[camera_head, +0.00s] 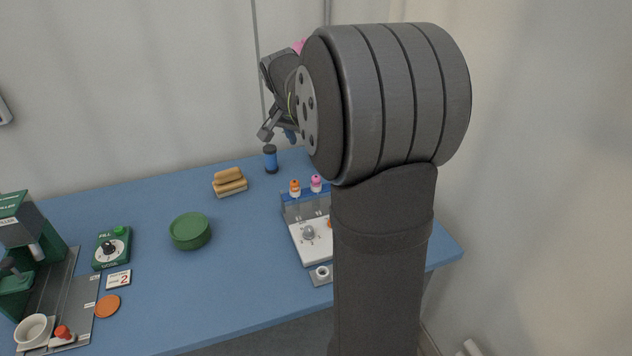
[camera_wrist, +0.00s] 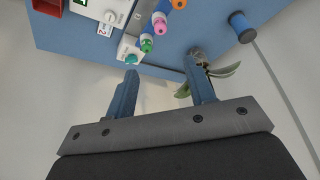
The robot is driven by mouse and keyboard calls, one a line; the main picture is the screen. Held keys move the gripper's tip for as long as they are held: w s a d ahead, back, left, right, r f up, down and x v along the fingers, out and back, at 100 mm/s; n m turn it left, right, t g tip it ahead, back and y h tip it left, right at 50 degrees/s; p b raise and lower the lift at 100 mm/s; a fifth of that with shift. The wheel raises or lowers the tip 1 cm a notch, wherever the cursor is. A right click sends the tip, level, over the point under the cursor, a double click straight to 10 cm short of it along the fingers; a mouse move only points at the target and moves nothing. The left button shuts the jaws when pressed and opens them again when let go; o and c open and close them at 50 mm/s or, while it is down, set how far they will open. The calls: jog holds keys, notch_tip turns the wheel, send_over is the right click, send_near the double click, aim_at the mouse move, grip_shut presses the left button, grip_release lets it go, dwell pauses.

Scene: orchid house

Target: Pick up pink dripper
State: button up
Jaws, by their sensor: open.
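The pink dripper (camera_head: 316,184) stands upright in a rack (camera_head: 313,247), beside an orange dripper (camera_head: 295,188). In the wrist view the pink dripper (camera_wrist: 160,23) shows its pink end between a green-tipped dripper (camera_wrist: 147,44) and the orange one (camera_wrist: 179,4). My gripper (camera_head: 277,131) is raised near the back wall, above and behind the rack. In the wrist view my gripper (camera_wrist: 160,68) has its two fingers apart with nothing held between them; the drippers lie beyond the fingertips. My arm hides the rack's right side in the head view.
A blue cylinder (camera_head: 271,159) and wooden blocks (camera_head: 229,183) stand behind a green bowl (camera_head: 190,231). A green machine (camera_head: 22,240), a dial box (camera_head: 112,248) and an orange disc (camera_head: 107,306) are at left. Green leaves (camera_wrist: 222,71) show beside my right finger. The table's middle front is clear.

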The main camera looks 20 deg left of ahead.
jog(key=x, duration=1.7)
jog(key=shift+w, duration=0.1)
jog(key=c, duration=1)
